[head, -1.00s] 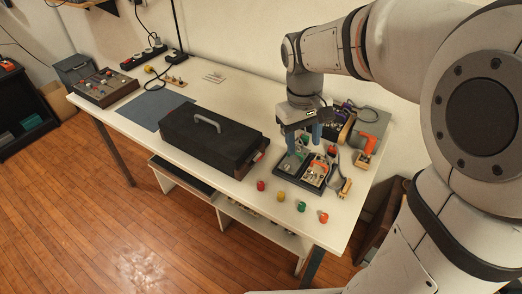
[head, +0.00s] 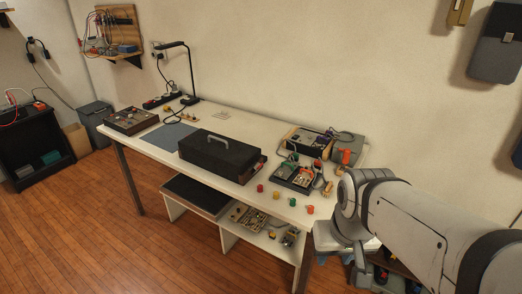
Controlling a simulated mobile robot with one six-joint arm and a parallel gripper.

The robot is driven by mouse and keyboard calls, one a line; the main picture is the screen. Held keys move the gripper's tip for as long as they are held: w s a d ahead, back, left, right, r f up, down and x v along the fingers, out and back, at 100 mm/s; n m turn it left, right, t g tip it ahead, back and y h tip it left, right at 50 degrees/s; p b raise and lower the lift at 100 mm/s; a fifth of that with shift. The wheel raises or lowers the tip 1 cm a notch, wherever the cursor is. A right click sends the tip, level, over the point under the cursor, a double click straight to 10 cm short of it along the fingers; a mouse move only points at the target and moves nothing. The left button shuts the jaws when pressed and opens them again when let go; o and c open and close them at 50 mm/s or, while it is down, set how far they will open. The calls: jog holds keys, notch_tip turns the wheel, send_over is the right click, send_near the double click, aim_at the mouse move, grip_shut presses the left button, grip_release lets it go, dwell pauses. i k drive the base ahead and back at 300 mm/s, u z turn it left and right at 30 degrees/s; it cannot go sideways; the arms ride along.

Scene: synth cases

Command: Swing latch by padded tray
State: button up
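A black tray with small parts in it (head: 281,181) lies open near the table's right end. I cannot tell whether it is padded. A black case with a grey handle (head: 224,153) stands left of it, lid shut. A small red piece shows at the case's right end. I cannot single out a latch at this size. My arm comes in from the lower right, and its wrist (head: 348,200) is off the table's right front corner, apart from the tray. My gripper's fingers cannot be made out below the wrist.
Several coloured knobs (head: 276,195) line the table's front edge before the tray. An orange-handled tool (head: 346,157) and a grey box (head: 348,144) are behind it. A blue mat (head: 166,136), parts box (head: 131,120) and lamp (head: 188,75) are at left.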

aim_at(258, 166)
jog(key=z, duration=0.45)
jog(key=i, duration=1.1)
jog(key=z, duration=0.15)
